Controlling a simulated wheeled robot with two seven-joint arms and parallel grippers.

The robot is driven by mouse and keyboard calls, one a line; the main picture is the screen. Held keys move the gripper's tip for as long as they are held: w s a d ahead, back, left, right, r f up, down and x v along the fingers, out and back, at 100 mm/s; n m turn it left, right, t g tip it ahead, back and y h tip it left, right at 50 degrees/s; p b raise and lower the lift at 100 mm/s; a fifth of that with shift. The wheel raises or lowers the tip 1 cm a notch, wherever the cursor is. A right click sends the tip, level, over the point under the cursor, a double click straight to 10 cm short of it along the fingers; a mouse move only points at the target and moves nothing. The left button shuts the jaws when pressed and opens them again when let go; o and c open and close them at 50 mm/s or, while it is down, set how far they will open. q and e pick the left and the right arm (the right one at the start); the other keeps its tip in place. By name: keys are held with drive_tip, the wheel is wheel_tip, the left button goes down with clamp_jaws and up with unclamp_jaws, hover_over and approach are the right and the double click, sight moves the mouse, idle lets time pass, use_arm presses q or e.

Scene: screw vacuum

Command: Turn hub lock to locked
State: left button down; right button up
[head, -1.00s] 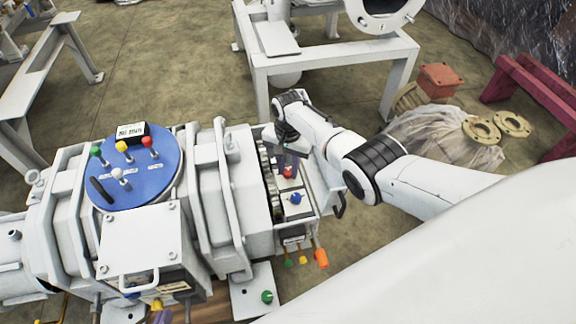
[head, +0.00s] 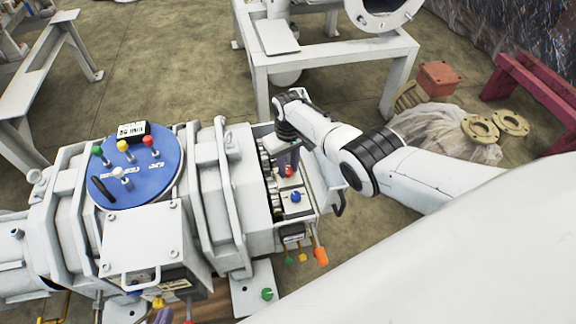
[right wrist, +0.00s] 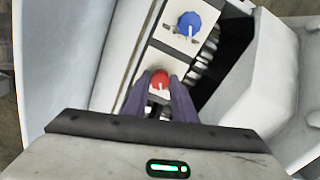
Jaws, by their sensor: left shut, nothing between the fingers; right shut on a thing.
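A red knob (head: 287,171) sits on a white panel at the right end of the white machine (head: 205,180). In the right wrist view the red knob (right wrist: 160,79) is between the purple fingertips of my right gripper (right wrist: 160,88), which is shut on it. In the head view my right gripper (head: 290,161) reaches down onto the knob from behind. A blue knob (head: 295,197) with a white pointer is beside it, and also shows in the right wrist view (right wrist: 188,23). I see no lock label.
A blue round panel (head: 150,185) with several coloured levers tops the machine. Small coloured handles, one orange (head: 321,257), hang below the knob panel. A white stand (head: 340,50) is behind. Concrete floor lies open between.

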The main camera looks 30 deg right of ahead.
drive_tip(key=shift+n, duration=2.2)
drive_tip(key=o, duration=1)
drive_tip(key=shift+o, duration=0.2)
